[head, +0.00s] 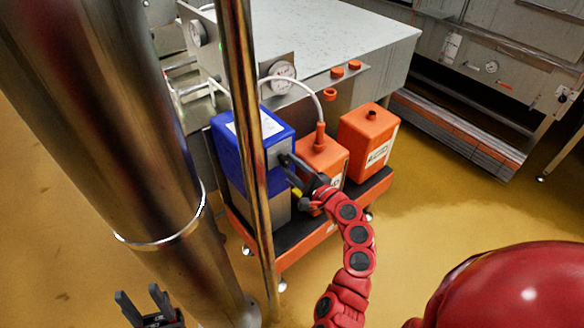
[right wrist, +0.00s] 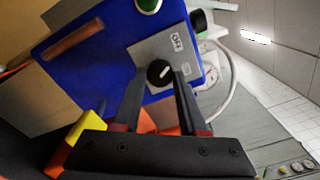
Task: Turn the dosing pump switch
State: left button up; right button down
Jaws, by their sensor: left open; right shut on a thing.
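The dosing pump (head: 250,135) is a blue box on a wheeled cart. It also fills the middle of the right wrist view (right wrist: 90,60), tilted. Its grey panel (right wrist: 150,48) carries a round black switch (right wrist: 159,72) with a pale pointer mark. Two small white labels sit beside the switch; the upper one seems to read OFF. My right gripper (head: 284,159) reaches the pump's front panel. In the right wrist view its two dark fingers (right wrist: 158,82) stand on either side of the switch, shut on it. My left gripper (head: 144,300) is open and empty at the bottom left, away from the pump.
Two orange canisters (head: 320,150) (head: 365,145) stand beside the pump on the orange cart (head: 300,245). A white hose (head: 305,82) runs into the nearer one. A thin steel pole (head: 245,120) and a thick steel column (head: 110,120) stand in front. A large steel table (head: 350,35) is behind.

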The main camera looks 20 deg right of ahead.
jog(key=shift+c, duration=2.3)
grip_release()
jog(key=shift+s, duration=0.1)
jog(key=b+v, duration=0.2)
jog(key=v, duration=1.5)
jog(key=shift+s, duration=0.1)
dwell(3.4)
